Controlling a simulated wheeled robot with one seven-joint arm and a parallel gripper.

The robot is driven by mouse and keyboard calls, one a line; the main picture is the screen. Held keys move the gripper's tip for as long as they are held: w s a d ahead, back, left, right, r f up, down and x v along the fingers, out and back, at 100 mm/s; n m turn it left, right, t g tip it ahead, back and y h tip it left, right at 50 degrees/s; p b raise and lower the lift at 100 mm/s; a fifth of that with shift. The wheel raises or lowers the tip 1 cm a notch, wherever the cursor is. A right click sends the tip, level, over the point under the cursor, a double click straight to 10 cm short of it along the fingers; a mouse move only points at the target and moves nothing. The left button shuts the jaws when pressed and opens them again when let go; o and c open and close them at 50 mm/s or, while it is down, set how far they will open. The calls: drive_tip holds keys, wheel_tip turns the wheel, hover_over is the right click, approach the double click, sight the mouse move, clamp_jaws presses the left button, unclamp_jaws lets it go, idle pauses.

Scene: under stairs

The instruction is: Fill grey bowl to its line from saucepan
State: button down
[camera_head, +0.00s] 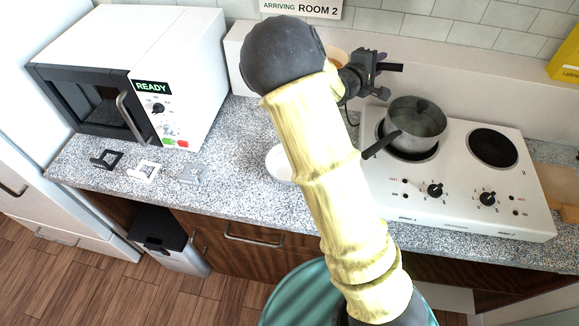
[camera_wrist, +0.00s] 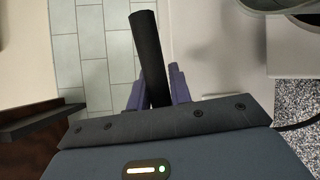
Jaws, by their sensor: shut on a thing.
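The saucepan (camera_head: 417,123) is grey metal and stands on the hob's left burner, its dark handle pointing down-left. A dark knob shows in its top, perhaps on a clear lid; its contents are unclear. A pale bowl (camera_head: 277,164) stands on the counter left of the hob, partly hidden by my arm. I cannot make out its line. My gripper (camera_head: 377,78) is above and behind the saucepan, up-left of it. In the wrist view its fingers are shut on a dark rod-like handle (camera_wrist: 149,55). What this handle belongs to is unclear.
The white hob (camera_head: 465,205) has a bare right burner. A microwave (camera_head: 180,60) reading READY stands at the left. Several small square pieces (camera_head: 145,169) lie on the counter before it. A tan round thing (camera_head: 338,56) is partly hidden behind my arm. A yellow box (camera_head: 566,66) stands far right.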

drive_tip(key=shift+w+r, duration=0.1)
drive_tip(key=shift+r, duration=0.05)
drive_tip(key=p, duration=0.2)
drive_tip(key=r+n+t+y+p, duration=0.1)
drive_tip(key=p, duration=0.1)
drive_tip(key=shift+s+a+r, duration=0.25)
drive_tip(key=shift+s+a, duration=0.1)
drive_tip(key=shift+s, duration=0.05)
drive_tip(key=shift+s+a+r+n+t+y+p, duration=0.1)
drive_tip(key=shift+a+n+t+y+p, duration=0.6)
drive_tip(key=shift+p, duration=0.4)
drive_tip(key=s+a+f+n+t+y+p, duration=0.2)
drive_tip(key=s+a+f+n+y+p, duration=0.1)
drive_tip(key=s+a+n+y+p, duration=0.2)
drive_tip(key=a+n+y+p, duration=0.2)
drive_tip(key=a+y+p, duration=0.1)
drive_tip(key=a+y, duration=0.1)
drive_tip(key=shift+a+t+y, duration=0.4)
drive_tip(key=shift+a, duration=0.1)
